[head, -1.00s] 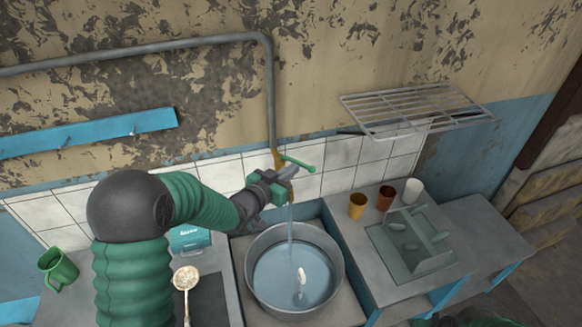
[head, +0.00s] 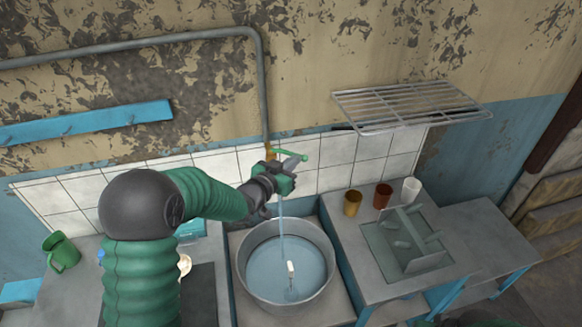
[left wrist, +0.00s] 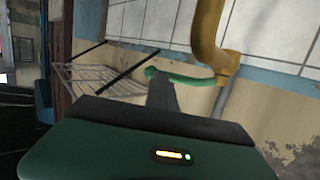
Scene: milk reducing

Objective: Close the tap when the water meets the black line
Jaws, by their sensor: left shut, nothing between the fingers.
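The tap has a green handle (head: 289,154) on a brass-yellow pipe end, which also shows in the left wrist view (left wrist: 208,40). A thin stream of water (head: 282,232) falls from it into a round metal pot (head: 327,243). Water (head: 262,262) stands in the pot below the rim, with a small white object (head: 291,268) in it. I cannot make out the black line. My left gripper (head: 298,161) is shut and empty, right at the tap handle. Its dark fingers (left wrist: 165,95) overlap the handle (left wrist: 190,80) in the wrist view; contact is unclear.
A wire rack (head: 410,105) juts from the wall above. A green mug (head: 62,253) is at the left.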

